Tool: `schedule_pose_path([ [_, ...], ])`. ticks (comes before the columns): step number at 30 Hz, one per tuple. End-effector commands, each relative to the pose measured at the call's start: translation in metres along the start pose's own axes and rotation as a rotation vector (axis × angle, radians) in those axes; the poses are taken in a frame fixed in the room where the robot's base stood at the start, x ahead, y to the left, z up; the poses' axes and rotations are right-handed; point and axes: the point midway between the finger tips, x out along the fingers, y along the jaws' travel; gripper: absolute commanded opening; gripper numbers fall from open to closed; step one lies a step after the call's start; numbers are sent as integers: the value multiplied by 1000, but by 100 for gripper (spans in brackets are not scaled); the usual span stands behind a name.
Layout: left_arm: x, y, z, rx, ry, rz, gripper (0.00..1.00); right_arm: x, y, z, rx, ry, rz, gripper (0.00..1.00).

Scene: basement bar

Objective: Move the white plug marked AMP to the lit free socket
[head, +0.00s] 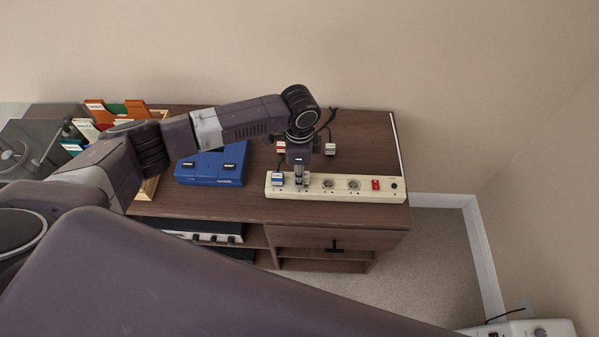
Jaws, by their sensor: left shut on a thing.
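A cream power strip (312,194) lies along the front of the brown cabinet top. A white plug with a blue label (277,180) sits at its left end. Two round sockets show bare, a middle one (328,184) and one to its right (353,184). My left gripper (301,181) points down at the strip, just right of the blue-labelled plug, shut on a pale plug. The gripper mostly hides this plug; I cannot read its marking or tell whether it is seated. I cannot make out which socket is lit. My right gripper is not in view.
A red-marked plug (284,148) and another white plug (330,149) lie behind the strip with black cords. A red switch (376,184) is at the strip's right. A blue box (212,168) stands left. The cabinet top (370,142) is clear at back right.

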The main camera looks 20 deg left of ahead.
Motion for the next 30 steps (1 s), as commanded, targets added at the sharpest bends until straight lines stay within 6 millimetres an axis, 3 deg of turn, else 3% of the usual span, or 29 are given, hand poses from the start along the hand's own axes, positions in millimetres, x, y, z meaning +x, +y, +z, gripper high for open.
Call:
schedule_pose_path([
  [30,8,0,1,1,-1,1,0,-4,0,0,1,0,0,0],
])
